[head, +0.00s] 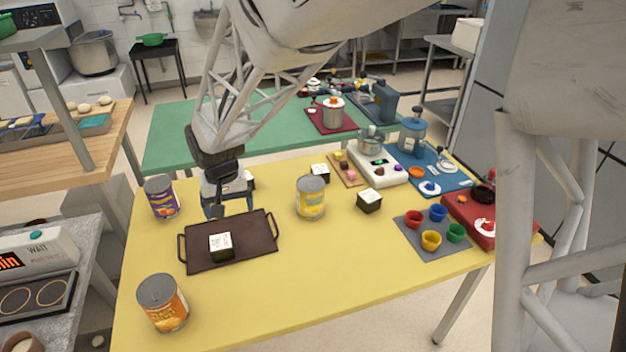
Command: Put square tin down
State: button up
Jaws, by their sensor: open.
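A small dark square tin with a white top (221,247) sits upright on the brown tray (259,249), left of its middle. Two similar square tins stand on the yellow table: one right of centre (369,201) and one farther back (320,171). My gripper (228,207) points down near the tray's back left edge, behind the tin on the tray and apart from it. Its fingers are open with nothing seen between them. The arm hides some of the gripper's upper part.
Cans stand on the yellow table: purple (161,197) left, yellow (310,198) centre, orange (163,303) front left. A grey mat (430,247) with coloured cups lies right. The front middle table (300,290) is clear.

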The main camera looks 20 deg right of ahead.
jog(key=s+d+r, duration=0.4)
jog(key=s+d, duration=0.2)
jog(key=s, duration=0.2)
jog(key=s+d+r+t, duration=0.1)
jog(key=s+d+r, duration=0.3)
jog(key=s, duration=0.5)
jog(key=s+d+r+t, duration=0.1)
jog(key=s+d+r, duration=0.3)
jog(key=s+d, duration=0.4)
jog(key=shift+s, duration=0.55)
jog(key=shift+o, duration=0.4)
jog(key=shift+r, duration=0.1)
jog(key=shift+w, duration=0.1)
